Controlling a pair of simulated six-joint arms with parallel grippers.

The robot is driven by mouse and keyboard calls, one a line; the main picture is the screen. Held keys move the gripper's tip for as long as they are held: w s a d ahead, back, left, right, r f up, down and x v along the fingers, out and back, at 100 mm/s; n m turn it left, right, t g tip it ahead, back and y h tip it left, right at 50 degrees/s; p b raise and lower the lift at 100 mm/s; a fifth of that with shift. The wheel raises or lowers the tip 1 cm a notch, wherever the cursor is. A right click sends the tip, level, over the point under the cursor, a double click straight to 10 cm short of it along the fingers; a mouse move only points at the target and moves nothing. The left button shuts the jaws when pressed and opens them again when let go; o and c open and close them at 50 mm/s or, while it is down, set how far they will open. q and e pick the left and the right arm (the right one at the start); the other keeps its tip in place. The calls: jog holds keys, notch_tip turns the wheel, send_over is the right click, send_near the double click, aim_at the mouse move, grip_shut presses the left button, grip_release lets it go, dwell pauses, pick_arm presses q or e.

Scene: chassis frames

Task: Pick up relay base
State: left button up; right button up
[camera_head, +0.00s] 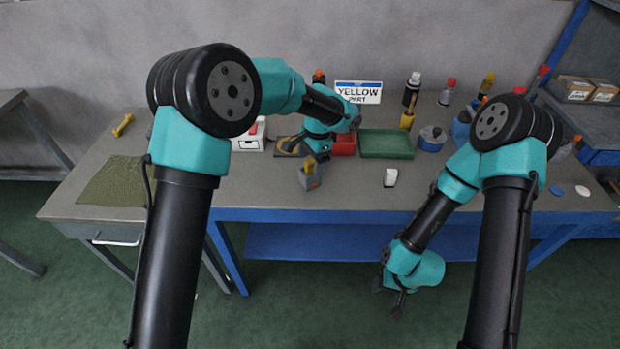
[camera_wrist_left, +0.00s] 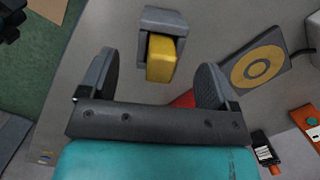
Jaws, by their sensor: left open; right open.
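A small grey block with a yellow part, which I take to be the relay base, is in the left wrist view (camera_wrist_left: 163,50), ahead of and between my left fingers. In the head view it shows near the table's front (camera_head: 310,183), just below my left gripper (camera_head: 309,163). My left gripper, also in its wrist view (camera_wrist_left: 155,85), is open and empty, its fingertips close to the block; I cannot tell whether they touch it. My right gripper (camera_head: 388,292) is open and empty, hanging low in front of the table.
A red bin (camera_head: 344,146), a green tray (camera_head: 386,146) and a white box (camera_head: 250,137) stand behind. A dark plate with a yellow ring (camera_wrist_left: 258,66) lies beside the block. A white piece (camera_head: 390,177) sits to the right. A green mat (camera_head: 112,183) lies left; table space between is clear.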

aim_at(310, 168)
pick_arm(q)
jog(key=shift+s+a+f, duration=0.1)
jog(key=shift+a+f, duration=0.05)
jog(key=shift+f, duration=0.75)
jog(key=shift+s+a+f, duration=0.1)
jog(key=shift+f, duration=0.8)
jog(key=c, duration=1.1)
jog(key=shift+w+r, duration=0.1)
jog(key=shift+r, duration=1.65)
jog(key=shift+s+r, duration=0.1)
jog(key=shift+s, duration=0.2)
jog(key=s, duration=0.5)
jog(key=s+r, duration=0.1)
jog(key=s, duration=0.9)
jog(key=shift+s+r, duration=0.2)
jog(key=shift+s, duration=0.05)
